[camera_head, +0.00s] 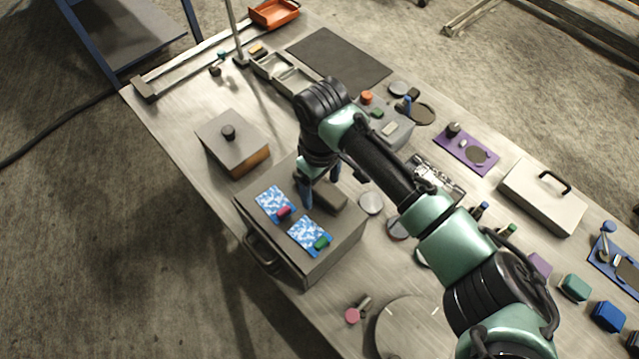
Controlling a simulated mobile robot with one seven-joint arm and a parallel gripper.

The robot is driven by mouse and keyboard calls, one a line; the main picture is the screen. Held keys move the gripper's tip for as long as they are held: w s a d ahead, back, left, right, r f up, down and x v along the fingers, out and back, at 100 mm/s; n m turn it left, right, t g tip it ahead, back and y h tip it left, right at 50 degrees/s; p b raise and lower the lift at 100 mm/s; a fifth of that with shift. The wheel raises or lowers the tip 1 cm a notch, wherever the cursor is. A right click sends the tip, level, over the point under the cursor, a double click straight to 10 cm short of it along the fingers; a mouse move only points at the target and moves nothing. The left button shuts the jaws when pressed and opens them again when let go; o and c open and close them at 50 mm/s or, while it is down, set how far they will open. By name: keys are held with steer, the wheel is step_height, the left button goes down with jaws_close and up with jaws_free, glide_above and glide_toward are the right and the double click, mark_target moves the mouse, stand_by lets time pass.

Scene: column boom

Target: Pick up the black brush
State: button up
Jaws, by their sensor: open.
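My gripper (321,187) points down over the top of a grey metal box with a side handle (330,258). Its two blue fingers are apart, and nothing shows held between them. A dark grey-brown elongated block (328,197) lies on the box top, just below and beside the fingers. It may be the black brush, but bristles cannot be made out. My wrist and fingers hide part of the box top, and contact between the fingers and the block cannot be told.
Two blue-and-white patterned cloths (272,202) (310,238) with a red and a green piece lie on the box's left side. A smaller box with a black knob (222,149) stands to the upper left. My arm crosses the crowded table's middle. Bare tabletop (165,100) shows at upper left.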

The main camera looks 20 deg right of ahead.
mark_target(321, 186)
jaws_close()
stand_by(0.4)
step_height(321, 186, up, 10)
steer(key=shift+f+b, duration=0.1)
steer(key=shift+b, duration=0.85)
